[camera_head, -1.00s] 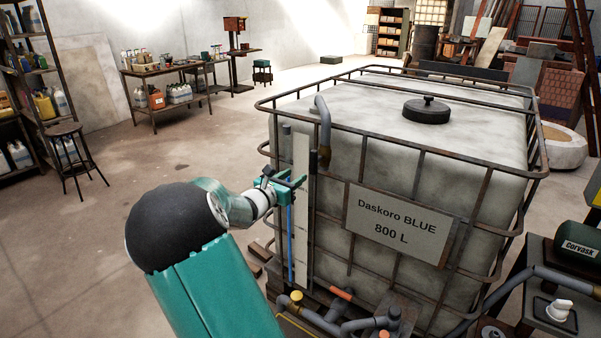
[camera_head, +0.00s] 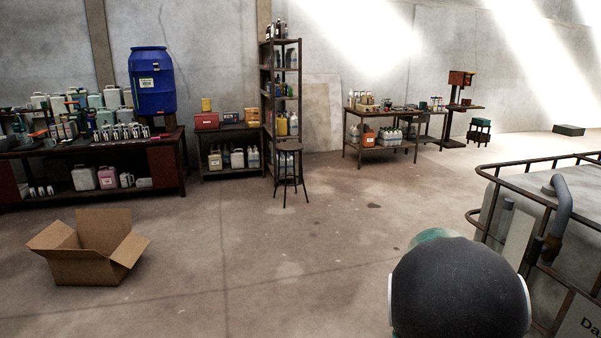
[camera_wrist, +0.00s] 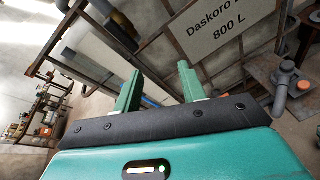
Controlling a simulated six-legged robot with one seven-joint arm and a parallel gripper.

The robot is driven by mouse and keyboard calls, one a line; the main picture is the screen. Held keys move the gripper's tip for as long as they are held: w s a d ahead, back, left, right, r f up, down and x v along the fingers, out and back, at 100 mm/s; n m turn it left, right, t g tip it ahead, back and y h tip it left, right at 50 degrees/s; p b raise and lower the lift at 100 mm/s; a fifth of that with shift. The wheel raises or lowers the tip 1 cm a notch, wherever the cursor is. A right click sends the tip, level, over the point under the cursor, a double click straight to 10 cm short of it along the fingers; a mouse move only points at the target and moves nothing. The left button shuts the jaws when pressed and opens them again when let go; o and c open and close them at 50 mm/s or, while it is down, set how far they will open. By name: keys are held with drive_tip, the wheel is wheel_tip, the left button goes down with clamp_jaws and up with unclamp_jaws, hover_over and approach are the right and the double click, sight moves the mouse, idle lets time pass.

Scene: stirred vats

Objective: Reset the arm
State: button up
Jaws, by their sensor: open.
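My gripper (camera_wrist: 157,88) shows in the wrist view, its two green fingers apart with nothing held between them. It faces the caged vat, whose sign (camera_wrist: 228,30) reads "Daskoro" and "800 L" in the upper right. In the head view my arm's dark rounded joint is at the lower right and my gripper is out of sight. The caged vat (camera_head: 540,182) is cut off by the right edge there, with a grey bent pipe (camera_head: 561,205) on its near side. I cannot tell how far the fingers are from the vat.
An open cardboard box (camera_head: 92,262) lies on the floor at the lower left. The middle floor (camera_head: 270,235) is clear.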

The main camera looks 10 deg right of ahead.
drive_tip(key=s+a+r+m+t+y, duration=0.1)
drive_tip(key=s+a+m+y, duration=0.3)
drive_tip(key=a, duration=0.9)
drive_tip(key=s+a+m+t+y, duration=0.2)
drive_tip(key=s+a+m+y, duration=0.3)
drive_tip(key=a, duration=0.9)
drive_tip(key=s+a+r+m+t+y, duration=0.1)
drive_tip(key=s+a+m+y, duration=0.3)
drive_tip(key=a, duration=0.9)
drive_tip(key=s+t+y, duration=0.1)
drive_tip(key=s, duration=0.2)
drive_tip(key=shift+a+r+t+y, duration=0.15)
drive_tip(key=shift+r+t+y, duration=0.15)
drive_tip(key=shift+r+y, duration=0.1)
drive_tip(key=shift+s, duration=0.15)
drive_tip(key=shift+c, duration=0.5)
drive_tip(key=shift+m, duration=0.3)
